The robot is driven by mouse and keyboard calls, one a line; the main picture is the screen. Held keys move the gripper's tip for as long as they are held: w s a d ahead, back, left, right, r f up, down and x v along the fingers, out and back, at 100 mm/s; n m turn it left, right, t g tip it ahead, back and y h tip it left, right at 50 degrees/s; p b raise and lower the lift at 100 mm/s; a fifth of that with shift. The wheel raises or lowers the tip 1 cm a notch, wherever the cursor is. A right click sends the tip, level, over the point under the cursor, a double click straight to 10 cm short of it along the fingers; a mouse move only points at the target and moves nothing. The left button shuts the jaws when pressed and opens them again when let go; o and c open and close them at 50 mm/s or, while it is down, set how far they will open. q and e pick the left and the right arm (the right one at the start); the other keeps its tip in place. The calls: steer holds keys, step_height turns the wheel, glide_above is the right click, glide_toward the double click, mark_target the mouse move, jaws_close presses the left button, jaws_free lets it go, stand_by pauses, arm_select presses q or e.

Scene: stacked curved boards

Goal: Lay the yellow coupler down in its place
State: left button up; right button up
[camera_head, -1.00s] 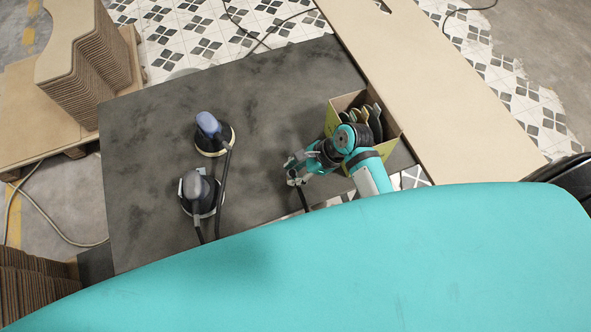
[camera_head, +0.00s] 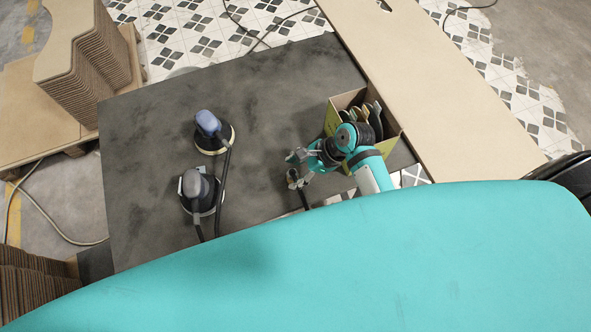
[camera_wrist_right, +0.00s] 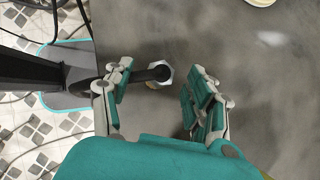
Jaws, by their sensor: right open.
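A black hose end with a pale, roughly six-sided collar (camera_wrist_right: 154,84) lies on the dark tabletop in the right wrist view. It seems to be the coupler, though its yellow colour does not show clearly. My right gripper (camera_head: 292,169) is open over the table's right part. In the right wrist view its two fingers stand apart on either side of the hose end, with clear space to the right finger. Whether the left finger touches the hose, I cannot tell. In the head view the black hose (camera_head: 303,198) shows just below the gripper. My left gripper is not in view.
Two corded sanders (camera_head: 207,124) (camera_head: 195,184) stand left of the gripper on the dark table (camera_head: 265,90). An open box (camera_head: 337,108) with sanding discs is right behind my arm. A long pale board (camera_head: 440,85) lies along the right. The table's middle is clear.

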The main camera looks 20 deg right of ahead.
steer(key=v, duration=1.1)
steer(key=shift+d, duration=0.15)
steer(key=shift+r, duration=0.15)
steer(key=s+d+n+t+h, duration=0.15)
steer(key=s+n+h, duration=0.7)
steer(key=n, duration=1.45)
steer(key=s+f+n+g+y+b, duration=0.15)
steer(key=f+b, duration=0.25)
steer(key=f, duration=1.3)
steer(key=s+f+y+b, duration=0.1)
steer(key=s+f+b, duration=0.25)
steer(key=f, duration=1.35)
steer(key=s+d+f+b, duration=0.1)
steer(key=s+f+b, duration=0.1)
steer(key=s+f, duration=0.6)
steer(key=s+d+f+g+b, duration=0.1)
steer(key=s+d+f+b, duration=0.1)
steer(key=s+f, duration=0.5)
step_height(320, 180, down, 6)
steer(key=shift+s+r+b, duration=0.1)
steer(key=shift+s+b, duration=0.25)
steer(key=shift+b, duration=0.45)
